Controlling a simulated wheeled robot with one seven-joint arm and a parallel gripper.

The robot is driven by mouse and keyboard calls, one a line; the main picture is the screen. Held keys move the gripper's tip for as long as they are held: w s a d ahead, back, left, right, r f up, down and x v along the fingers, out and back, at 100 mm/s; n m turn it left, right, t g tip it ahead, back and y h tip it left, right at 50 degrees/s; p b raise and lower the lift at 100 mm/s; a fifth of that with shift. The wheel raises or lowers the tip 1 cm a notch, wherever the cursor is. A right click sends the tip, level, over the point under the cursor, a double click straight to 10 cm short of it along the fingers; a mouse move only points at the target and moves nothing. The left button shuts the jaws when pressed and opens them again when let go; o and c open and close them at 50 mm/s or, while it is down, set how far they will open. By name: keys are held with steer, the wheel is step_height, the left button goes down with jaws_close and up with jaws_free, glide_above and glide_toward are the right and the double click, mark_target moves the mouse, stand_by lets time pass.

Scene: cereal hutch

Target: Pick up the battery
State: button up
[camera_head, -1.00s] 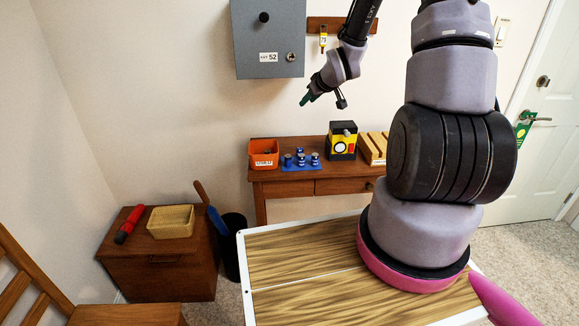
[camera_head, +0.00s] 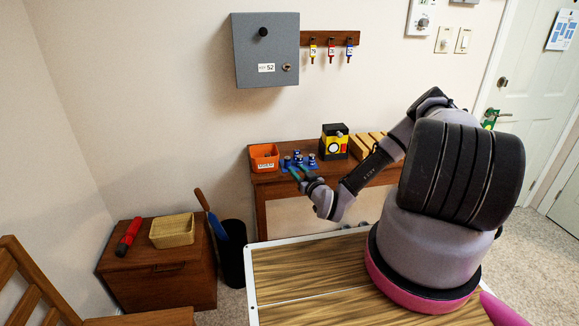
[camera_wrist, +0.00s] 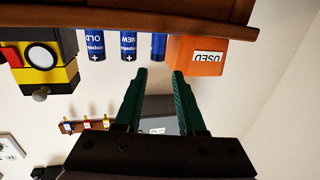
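Several small blue batteries stand on a blue pad on the wooden table, and one is the battery (camera_head: 297,155) in the head view. In the wrist view, which is upside down, one battery (camera_wrist: 95,47) reads OLD, one battery (camera_wrist: 128,47) reads NEW, and a third battery (camera_wrist: 158,47) shows no readable label. My gripper (camera_head: 296,172) is at the table's front edge by the batteries and partly covers them. In the wrist view my gripper (camera_wrist: 157,75) is open, with green fingers apart and nothing between them. The third battery lies just beyond the gap.
An orange bin (camera_head: 264,158) labelled USED is left of the batteries; it also shows in the wrist view (camera_wrist: 200,57). A yellow and black device (camera_head: 335,142) and a slotted wooden block (camera_head: 364,145) stand to the right. A grey wall cabinet (camera_head: 266,50) hangs above.

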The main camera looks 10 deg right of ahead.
mark_target(289, 159)
steer(key=shift+m+h, duration=0.3)
steer(key=w, duration=0.3)
steer(key=w+a, duration=0.1)
steer(key=w, duration=0.2)
steer(key=w+a, duration=0.1)
steer(key=w, duration=0.2)
steer(key=shift+w, duration=0.4)
jaws_close()
